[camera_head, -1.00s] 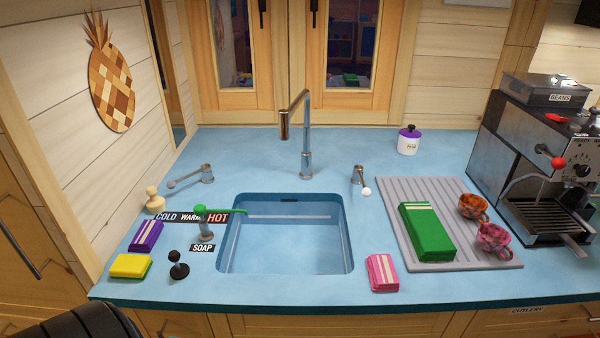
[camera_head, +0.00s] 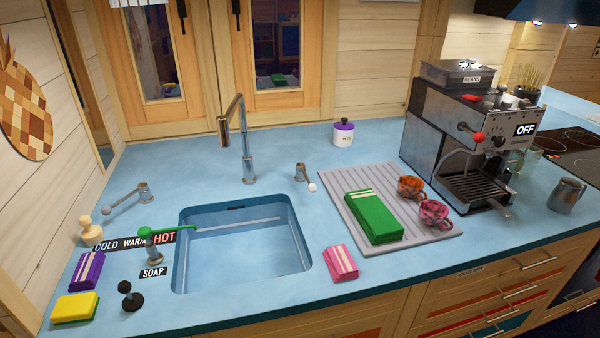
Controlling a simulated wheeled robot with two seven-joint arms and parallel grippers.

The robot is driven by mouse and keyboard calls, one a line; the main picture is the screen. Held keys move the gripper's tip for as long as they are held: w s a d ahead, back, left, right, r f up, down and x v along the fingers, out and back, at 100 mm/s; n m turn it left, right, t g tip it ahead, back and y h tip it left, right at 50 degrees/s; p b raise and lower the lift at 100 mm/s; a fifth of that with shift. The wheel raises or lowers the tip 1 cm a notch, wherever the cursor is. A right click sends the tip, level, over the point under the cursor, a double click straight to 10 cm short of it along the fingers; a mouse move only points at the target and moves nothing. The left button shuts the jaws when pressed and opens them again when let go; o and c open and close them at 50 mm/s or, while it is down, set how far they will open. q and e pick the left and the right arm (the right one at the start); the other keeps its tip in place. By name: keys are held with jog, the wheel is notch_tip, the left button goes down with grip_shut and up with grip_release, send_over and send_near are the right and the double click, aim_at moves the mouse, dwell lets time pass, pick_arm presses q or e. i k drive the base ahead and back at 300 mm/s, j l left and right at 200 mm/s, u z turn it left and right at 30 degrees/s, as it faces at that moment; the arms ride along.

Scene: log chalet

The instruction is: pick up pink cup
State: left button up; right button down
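The pink cup (camera_head: 434,213) has a dark mottled pattern and stands at the right front part of the grey ribbed drying mat (camera_head: 353,179). An orange cup (camera_head: 411,187) stands just behind it on the same mat. A green folded cloth or sponge pack (camera_head: 373,217) lies on the mat to the left of the pink cup. Neither of my grippers shows in the head view.
A coffee machine (camera_head: 468,150) stands right of the mat, with a metal jug (camera_head: 566,195) farther right. The sink (camera_head: 245,249) and faucet (camera_head: 246,150) are left. A pink sponge (camera_head: 341,263) lies near the front edge. Counter before the pink cup is clear.

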aim_at(432, 212)
jog(key=i+l+u, duration=0.1)
jog(key=l+u, duration=0.75)
jog(key=l, duration=0.15)
jog(key=l+u, duration=0.1)
jog(key=l, duration=0.55)
jog(key=l+u, duration=0.1)
jog(key=l, duration=0.5)
jog(key=k+l+u, duration=0.1)
jog(key=l, duration=0.55)
jog(key=k+l+u, duration=0.1)
jog(key=l, duration=0.5)
